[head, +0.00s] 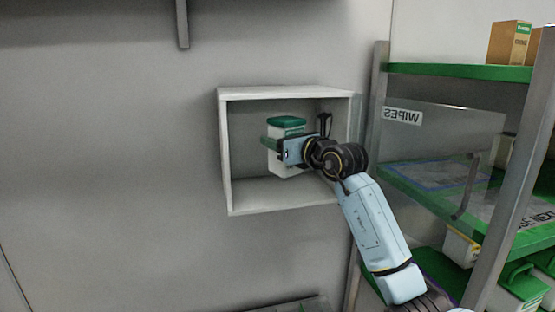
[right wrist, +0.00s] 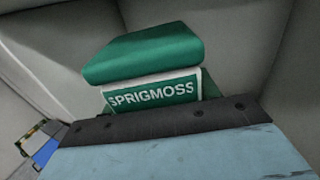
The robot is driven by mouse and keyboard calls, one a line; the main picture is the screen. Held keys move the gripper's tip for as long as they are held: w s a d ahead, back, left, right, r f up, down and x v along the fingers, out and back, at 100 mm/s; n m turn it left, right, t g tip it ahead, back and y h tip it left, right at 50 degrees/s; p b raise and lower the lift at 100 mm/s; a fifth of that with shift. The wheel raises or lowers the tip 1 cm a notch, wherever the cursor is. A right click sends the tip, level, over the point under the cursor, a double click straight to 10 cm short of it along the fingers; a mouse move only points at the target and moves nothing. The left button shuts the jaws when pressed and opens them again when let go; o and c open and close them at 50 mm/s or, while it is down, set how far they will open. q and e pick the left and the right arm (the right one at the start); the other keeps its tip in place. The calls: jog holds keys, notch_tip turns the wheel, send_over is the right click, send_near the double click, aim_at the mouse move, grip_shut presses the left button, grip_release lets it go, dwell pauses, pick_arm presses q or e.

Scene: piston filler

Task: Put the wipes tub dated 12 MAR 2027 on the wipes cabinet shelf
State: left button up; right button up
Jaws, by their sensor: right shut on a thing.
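A white wipes tub with a green lid (head: 287,124) is inside the open wipes cabinet (head: 225,150) on the wall. In the right wrist view the tub's green band (right wrist: 155,90) reads SPRIGMOSS; no date can be read. My right gripper (head: 283,149) reaches into the cabinet and is shut on the tub, which looks upright. Whether the tub's base touches the cabinet floor (head: 270,194) cannot be told for sure. The clear cabinet door (head: 440,135), labelled WIPES in mirrored letters, is swung open to the right. My left gripper is not in view.
A metal rack with green shelves (head: 460,71) stands close on the right, behind the open door. It carries a cardboard box (head: 508,43) on top and green-and-white containers (head: 520,282) low down.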

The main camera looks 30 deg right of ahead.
jog(key=w+f, duration=0.1)
jog(key=f, duration=0.1)
jog(key=w+f, duration=0.1)
jog(key=f, duration=0.1)
jog(key=w+d+f, duration=0.1)
jog(key=f, duration=0.1)
jog(key=shift+w+f, duration=0.2)
jog(key=shift+w, duration=0.15)
jog(key=shift+w+f, duration=0.2)
jog(key=shift+w, duration=0.05)
jog(key=shift+f, duration=0.15)
jog(key=o, duration=1.2)
